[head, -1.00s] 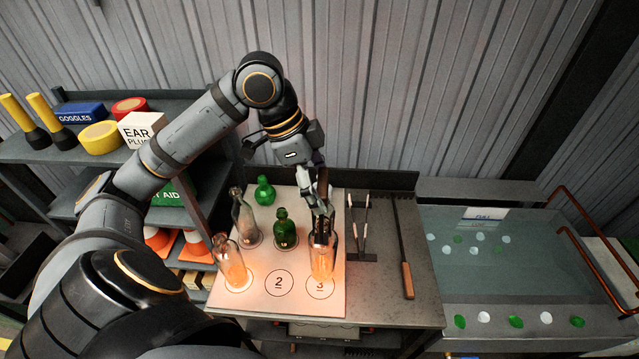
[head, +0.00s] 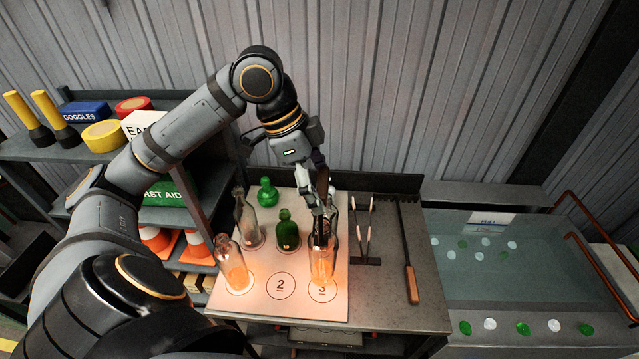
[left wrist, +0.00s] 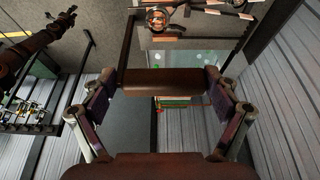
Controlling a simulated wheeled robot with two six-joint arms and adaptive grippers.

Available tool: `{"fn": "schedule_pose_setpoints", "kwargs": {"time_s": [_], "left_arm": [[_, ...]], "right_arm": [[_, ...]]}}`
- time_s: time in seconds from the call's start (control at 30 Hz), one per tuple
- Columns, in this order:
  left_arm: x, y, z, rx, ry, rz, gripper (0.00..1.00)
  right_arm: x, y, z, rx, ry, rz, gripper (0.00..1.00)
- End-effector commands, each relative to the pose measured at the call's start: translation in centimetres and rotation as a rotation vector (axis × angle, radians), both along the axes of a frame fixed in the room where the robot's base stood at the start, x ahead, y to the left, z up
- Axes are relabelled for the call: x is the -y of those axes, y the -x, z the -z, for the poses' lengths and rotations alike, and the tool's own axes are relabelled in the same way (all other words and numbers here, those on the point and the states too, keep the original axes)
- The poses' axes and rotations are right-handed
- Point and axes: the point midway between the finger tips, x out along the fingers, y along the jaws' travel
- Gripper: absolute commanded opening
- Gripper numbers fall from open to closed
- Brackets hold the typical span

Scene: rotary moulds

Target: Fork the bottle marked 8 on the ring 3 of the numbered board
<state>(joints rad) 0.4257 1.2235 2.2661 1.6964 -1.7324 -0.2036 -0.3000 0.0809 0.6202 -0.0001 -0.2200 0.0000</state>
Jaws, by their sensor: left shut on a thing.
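My left gripper (head: 320,204) is shut on a tool with a dark brown handle, which crosses between the fingers in the left wrist view (left wrist: 163,82). Dark tines reach down from the gripper at the upper part of a clear bottle with an orange glow (head: 323,268). I cannot tell whether they are around or in front of its neck. A round glass shape with orange shows at the top of the left wrist view (left wrist: 157,18). My right gripper is not in view.
Another glowing clear bottle (head: 233,268) stands at the board's left. Ring 2 (head: 280,286) is empty. A clear bottle (head: 246,225) and two green bottles (head: 287,236) stand behind. Tongs (head: 365,230), a wooden-handled tool (head: 411,285) and a water tank (head: 500,270) are to the right.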

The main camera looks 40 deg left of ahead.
Motion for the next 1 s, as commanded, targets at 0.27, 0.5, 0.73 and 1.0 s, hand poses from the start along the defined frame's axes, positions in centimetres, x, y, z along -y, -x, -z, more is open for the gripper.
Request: {"fn": "schedule_pose_setpoints", "kwargs": {"time_s": [0.27, 0.5, 0.73, 1.0], "left_arm": [[0.0, 0.0, 1.4, 0.001, 0.001, 0.000, 0.48], [0.0, -0.1, 4.7, -0.001, 0.000, 0.000, 0.48], [0.0, -0.2, 7.0, 0.001, 0.001, 0.001, 0.48], [0.0, -0.2, 6.8, 0.002, 0.000, 0.001, 0.48]], "right_arm": [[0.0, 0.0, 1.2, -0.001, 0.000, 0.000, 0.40], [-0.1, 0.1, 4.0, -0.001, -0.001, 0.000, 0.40], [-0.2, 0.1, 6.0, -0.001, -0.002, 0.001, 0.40], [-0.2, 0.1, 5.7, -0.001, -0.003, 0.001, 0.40]]}}
